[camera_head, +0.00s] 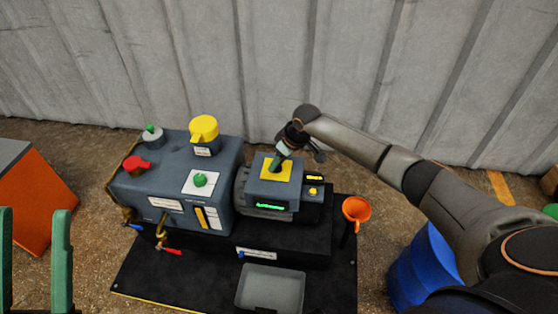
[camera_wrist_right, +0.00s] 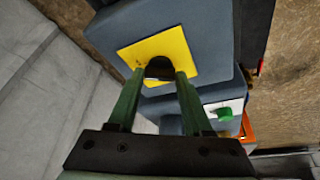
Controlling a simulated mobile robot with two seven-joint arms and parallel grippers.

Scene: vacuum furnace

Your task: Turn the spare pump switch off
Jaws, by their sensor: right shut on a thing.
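A dark rotary switch knob (camera_wrist_right: 159,66) stands on a yellow plate (camera_wrist_right: 186,52) on top of the grey motor box. In the head view the yellow plate (camera_head: 267,174) is on the box's top, and my right gripper (camera_head: 277,164) reaches down to it and covers most of the knob. In the right wrist view its green fingers (camera_wrist_right: 158,73) are on both sides of the knob, shut on it. The knob's label and exact setting cannot be read. My left gripper (camera_head: 34,212) shows at the lower left, its two green fingers wide apart and empty.
Left of the motor box stands the grey pump body (camera_head: 165,185) with a yellow cap (camera_head: 204,128), a red cap (camera_head: 136,163) and a green knob (camera_head: 200,180). An orange funnel (camera_head: 356,209) is to the right. A grey tray (camera_head: 270,306) lies in front, near a blue drum (camera_head: 425,268).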

